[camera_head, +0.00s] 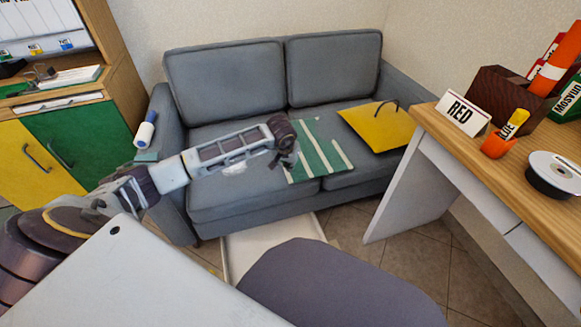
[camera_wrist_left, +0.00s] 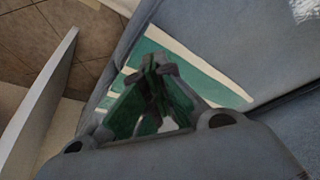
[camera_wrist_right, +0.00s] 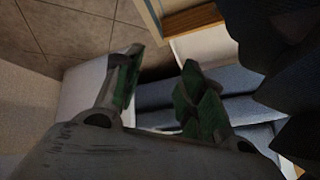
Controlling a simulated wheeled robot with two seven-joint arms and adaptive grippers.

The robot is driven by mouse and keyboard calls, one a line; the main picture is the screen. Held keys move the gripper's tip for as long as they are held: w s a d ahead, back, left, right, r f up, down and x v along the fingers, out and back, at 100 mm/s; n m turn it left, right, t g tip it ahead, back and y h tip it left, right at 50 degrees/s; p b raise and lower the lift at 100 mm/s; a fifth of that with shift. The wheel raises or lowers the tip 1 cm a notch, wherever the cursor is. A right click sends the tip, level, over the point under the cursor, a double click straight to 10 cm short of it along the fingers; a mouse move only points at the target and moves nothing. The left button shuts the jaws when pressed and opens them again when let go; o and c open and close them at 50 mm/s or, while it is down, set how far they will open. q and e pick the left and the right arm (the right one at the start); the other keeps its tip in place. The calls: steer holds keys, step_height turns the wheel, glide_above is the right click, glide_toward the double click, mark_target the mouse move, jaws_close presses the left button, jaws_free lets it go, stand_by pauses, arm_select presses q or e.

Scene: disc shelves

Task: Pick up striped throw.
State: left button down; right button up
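The striped throw (camera_head: 323,148), green with pale stripes, lies flat on the sofa seat in the head view. It also shows behind the fingers in the left wrist view (camera_wrist_left: 213,72). My left gripper (camera_head: 287,160) is at the throw's left edge. In the left wrist view its green-padded fingers (camera_wrist_left: 157,66) come together at the tips. I see no cloth clearly between them, and whether they touch the throw cannot be told. My right gripper (camera_wrist_right: 160,66) shows only in its wrist view, with fingers apart and nothing between them.
The grey sofa (camera_head: 225,80) holds a yellow bag (camera_head: 378,124) right of the throw. A wooden desk (camera_head: 505,178) stands at right, with a RED sign (camera_head: 462,112) and a disc spool (camera_head: 555,175). A cabinet (camera_head: 80,135) stands at left. A white-and-blue roller (camera_head: 146,130) is on the sofa's left arm.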

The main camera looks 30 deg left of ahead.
arm_select(q)
step_height(320, 180, up, 4)
steer(key=shift+r+p, duration=0.15)
steer(key=shift+p, duration=1)
arm_select(e)
steer(key=shift+g+h, duration=0.4)
steer(key=shift+g, duration=0.1)
steer(key=r, duration=0.4)
steer(key=d+r, duration=0.1)
steer(key=shift+w+r, duration=0.15)
steer(key=shift+r, duration=0.25)
arm_select(q)
steer(key=c, duration=0.6)
jaws_free()
steer(key=shift+c, duration=0.2)
